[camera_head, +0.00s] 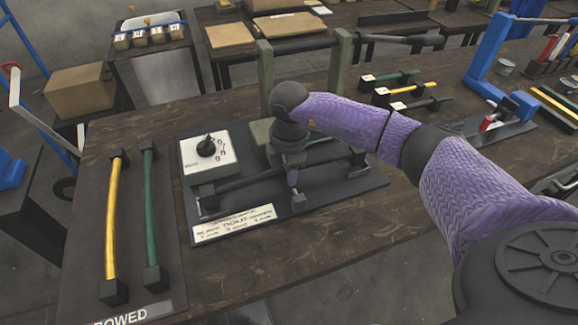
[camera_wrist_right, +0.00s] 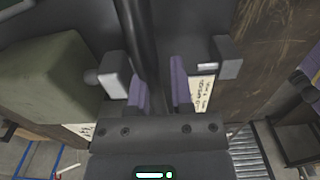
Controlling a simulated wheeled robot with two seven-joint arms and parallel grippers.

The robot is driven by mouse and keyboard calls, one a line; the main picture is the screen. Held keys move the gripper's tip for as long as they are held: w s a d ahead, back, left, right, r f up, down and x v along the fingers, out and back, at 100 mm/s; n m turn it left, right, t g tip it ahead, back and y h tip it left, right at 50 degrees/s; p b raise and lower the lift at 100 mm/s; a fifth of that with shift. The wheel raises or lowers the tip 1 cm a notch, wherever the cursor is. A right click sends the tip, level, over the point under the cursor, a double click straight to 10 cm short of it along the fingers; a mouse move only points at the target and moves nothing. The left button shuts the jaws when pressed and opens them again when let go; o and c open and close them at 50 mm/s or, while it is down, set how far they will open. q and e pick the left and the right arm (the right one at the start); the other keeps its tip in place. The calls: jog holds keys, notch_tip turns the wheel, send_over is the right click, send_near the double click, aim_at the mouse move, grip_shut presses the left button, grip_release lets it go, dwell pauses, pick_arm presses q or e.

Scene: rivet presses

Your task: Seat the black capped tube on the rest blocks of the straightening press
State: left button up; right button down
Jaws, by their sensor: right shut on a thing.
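My right gripper (camera_head: 293,182) points down over the straightening press, whose dark base plate (camera_head: 340,190) lies on the bench. It is shut on the black capped tube (camera_head: 240,183), which runs across the base in the head view. In the right wrist view the tube (camera_wrist_right: 142,45) runs down between the purple fingers (camera_wrist_right: 160,95). Grey blocks (camera_wrist_right: 228,62) show on either side of it. The wrist hides the tube's middle in the head view, and I cannot tell whether the tube touches the rest blocks. My left gripper is not in view.
A white dial box (camera_head: 208,149) stands at the press's back left, and green posts (camera_head: 266,80) rise behind. A board labelled BOWED (camera_head: 130,220) holds a yellow tube (camera_head: 112,215) and a green tube (camera_head: 150,205). More tubes (camera_head: 410,88) lie at the back right.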

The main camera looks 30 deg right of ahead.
jog(key=shift+f, duration=0.2)
jog(key=shift+f, duration=0.35)
jog(key=shift+f, duration=0.15)
jog(key=shift+c, duration=2.2)
grip_release()
